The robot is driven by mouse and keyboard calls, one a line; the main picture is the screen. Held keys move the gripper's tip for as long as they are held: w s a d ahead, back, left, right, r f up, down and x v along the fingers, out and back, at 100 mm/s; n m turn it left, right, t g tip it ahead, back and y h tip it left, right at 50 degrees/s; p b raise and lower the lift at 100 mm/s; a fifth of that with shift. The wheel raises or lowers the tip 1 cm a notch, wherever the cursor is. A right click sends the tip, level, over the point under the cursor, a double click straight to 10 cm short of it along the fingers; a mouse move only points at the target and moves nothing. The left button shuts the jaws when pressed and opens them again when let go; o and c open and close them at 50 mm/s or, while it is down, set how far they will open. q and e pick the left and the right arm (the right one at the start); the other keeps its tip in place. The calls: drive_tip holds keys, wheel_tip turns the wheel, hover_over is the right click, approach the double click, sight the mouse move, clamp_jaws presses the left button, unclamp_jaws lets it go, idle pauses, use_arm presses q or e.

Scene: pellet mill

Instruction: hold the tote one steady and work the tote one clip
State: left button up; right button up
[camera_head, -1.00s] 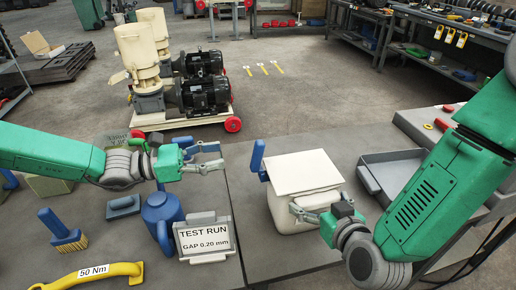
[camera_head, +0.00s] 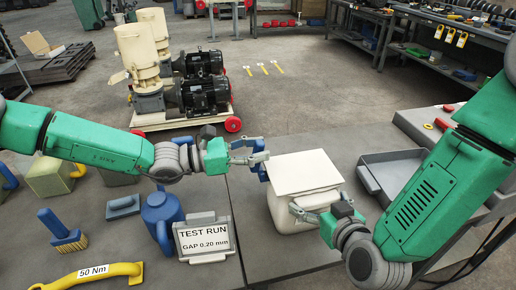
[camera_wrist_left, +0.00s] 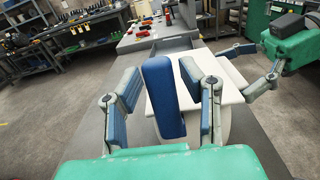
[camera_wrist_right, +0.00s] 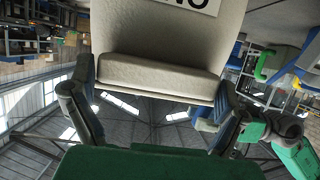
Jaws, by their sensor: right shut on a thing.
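The tote (camera_head: 298,221) is a white tub with a flat cream lid (camera_head: 302,172), standing on the grey table. Its blue clip (camera_wrist_left: 165,95) is an upright lever at the tote's left side, mostly covered by my left gripper in the head view. My left gripper (camera_head: 262,154) is open, with its fingers on either side of the clip and gaps showing in the left wrist view. My right gripper (camera_head: 308,214) is shut on the tote's front handle (camera_wrist_right: 158,76), which spans between its fingers in the right wrist view.
A grey tray (camera_head: 392,172) lies right of the tote. Bare table shows in front of the tote's left side.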

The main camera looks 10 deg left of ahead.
use_arm(q)
clamp_jaws()
drive_tip(key=shift+s+a+f+t+h, duration=0.2)
drive_tip(key=shift+a+f+t+h, duration=0.15)
drive_tip(key=shift+a+h, duration=0.4)
drive_tip(key=shift+s+a+t+h, duration=0.15)
drive_tip(key=shift+t+h, duration=0.1)
drive_tip(key=shift+h, duration=0.5)
drive_tip(key=shift+o, duration=2.4)
unclamp_jaws()
